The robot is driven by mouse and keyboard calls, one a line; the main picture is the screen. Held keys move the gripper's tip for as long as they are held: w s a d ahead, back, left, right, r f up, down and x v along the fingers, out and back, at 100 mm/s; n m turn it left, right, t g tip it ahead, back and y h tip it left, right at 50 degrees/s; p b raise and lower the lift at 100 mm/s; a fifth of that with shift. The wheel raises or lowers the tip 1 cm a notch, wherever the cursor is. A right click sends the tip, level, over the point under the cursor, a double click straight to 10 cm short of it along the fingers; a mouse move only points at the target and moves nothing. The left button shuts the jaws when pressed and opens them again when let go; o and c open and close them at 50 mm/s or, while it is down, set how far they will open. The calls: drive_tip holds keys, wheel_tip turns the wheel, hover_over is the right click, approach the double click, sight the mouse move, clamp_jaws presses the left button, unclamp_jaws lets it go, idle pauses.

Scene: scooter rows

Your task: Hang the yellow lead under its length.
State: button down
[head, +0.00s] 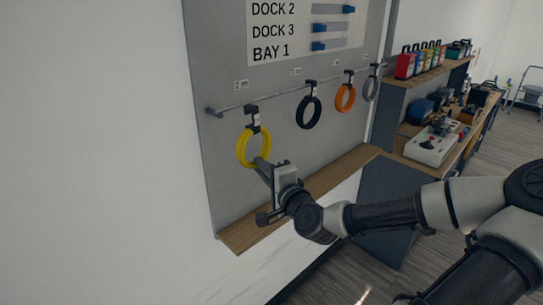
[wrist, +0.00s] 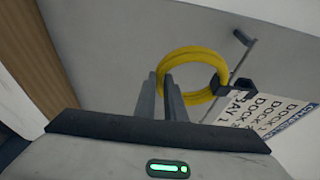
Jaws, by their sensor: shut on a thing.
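The yellow lead (head: 241,147) is a coiled loop with a black hook (head: 252,111) and a pale tag at its top. The hook is at the wall rail (head: 276,98), near its left end, below the "2 m" label (head: 241,85). I cannot tell whether the hook bears on the rail. My gripper (head: 261,163) is shut on the lower part of the yellow lead. In the wrist view the coil (wrist: 190,54) passes at the narrow fingers (wrist: 164,82), with the black hook (wrist: 225,87) beyond, close to the rail. The fingers hide part of the coil.
A black lead (head: 301,113), an orange lead (head: 339,98) and a grey lead (head: 371,88) hang further right on the rail. A wooden ledge (head: 335,173) runs below. A sign (head: 300,28) is above. A cluttered workbench (head: 400,150) stands at the right.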

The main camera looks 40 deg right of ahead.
sight(270, 150)
drive_tip(key=d+r, duration=0.1)
drive_tip(key=s+d+m+h, duration=0.1)
drive_tip(key=d+r+h, duration=0.1)
drive_tip(key=shift+s+d+r, duration=0.2)
drive_tip(key=shift+d+r, duration=0.1)
drive_tip(key=w+f+b, duration=0.2)
drive_tip(key=w+b, duration=0.3)
drive_tip(key=w, duration=0.3)
drive_tip(key=shift+a, duration=0.3)
drive_tip(key=c, duration=1.7)
unclamp_jaws()
drive_tip(key=shift+c, duration=0.2)
drive_tip(key=shift+s+f, duration=0.1)
